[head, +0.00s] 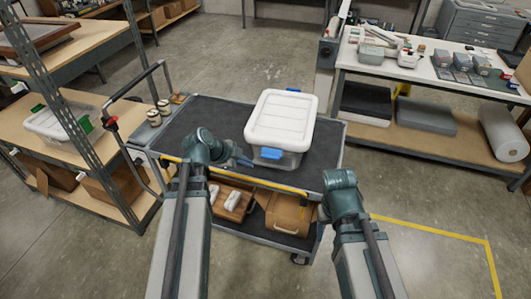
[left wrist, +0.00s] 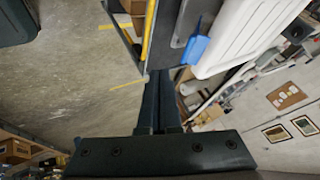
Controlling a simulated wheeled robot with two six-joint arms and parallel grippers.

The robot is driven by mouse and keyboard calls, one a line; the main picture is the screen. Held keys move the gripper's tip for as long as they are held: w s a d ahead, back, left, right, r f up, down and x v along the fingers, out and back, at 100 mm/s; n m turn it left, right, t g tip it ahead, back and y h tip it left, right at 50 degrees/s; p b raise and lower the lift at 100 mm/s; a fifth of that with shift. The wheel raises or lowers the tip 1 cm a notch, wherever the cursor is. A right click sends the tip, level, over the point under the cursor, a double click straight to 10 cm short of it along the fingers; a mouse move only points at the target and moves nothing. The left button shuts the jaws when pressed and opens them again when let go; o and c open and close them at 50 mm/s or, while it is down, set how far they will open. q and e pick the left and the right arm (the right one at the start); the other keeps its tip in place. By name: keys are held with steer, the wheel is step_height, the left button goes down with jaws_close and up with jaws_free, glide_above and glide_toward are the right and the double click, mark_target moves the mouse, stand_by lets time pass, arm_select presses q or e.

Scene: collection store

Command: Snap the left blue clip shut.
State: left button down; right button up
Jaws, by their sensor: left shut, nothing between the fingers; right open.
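A clear box with a white lid (head: 283,117) stands on the cart's dark top. One blue clip (head: 270,154) is on its near side and another blue clip (head: 293,90) shows at its far edge. The near clip seems to stick out from the wall; its exact angle is unclear. My left gripper (head: 241,162) is shut and empty, just left of the near clip and apart from it. In the left wrist view a blue clip (left wrist: 195,46) and the white lid (left wrist: 236,38) lie beyond the shut fingertips (left wrist: 160,76). My right gripper (head: 341,181) is right of the box; its fingers are hidden.
Shelving (head: 85,125) is on the left, a workbench (head: 430,78) on the right.

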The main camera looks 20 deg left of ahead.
mark_target(273, 151)
arm_select(q)
steer(key=w+d+f+b, duration=0.3)
steer(key=w+f+b, duration=0.4)
steer(key=w, duration=0.2)
steer(key=shift+d, duration=0.35)
steer(key=shift+w+r, duration=0.1)
stand_by(0.3)
steer(key=w+r+g+p, duration=0.3)
steer(key=p, duration=0.3)
steer(key=shift+w+a+r+n, duration=0.1)
steer(key=shift+w+r+n, duration=0.05)
steer(key=shift+n, duration=0.15)
steer(key=shift+w+r+g+p, duration=0.35)
steer(key=shift+w+g+p, duration=0.15)
steer(key=shift+w+g, duration=0.15)
steer(key=shift+w+r+p, duration=0.25)
steer(key=shift+w+r, duration=0.05)
steer(key=shift+w, duration=0.55)
steer(key=shift+w+r+p, duration=0.25)
steer(key=shift+w, duration=0.55)
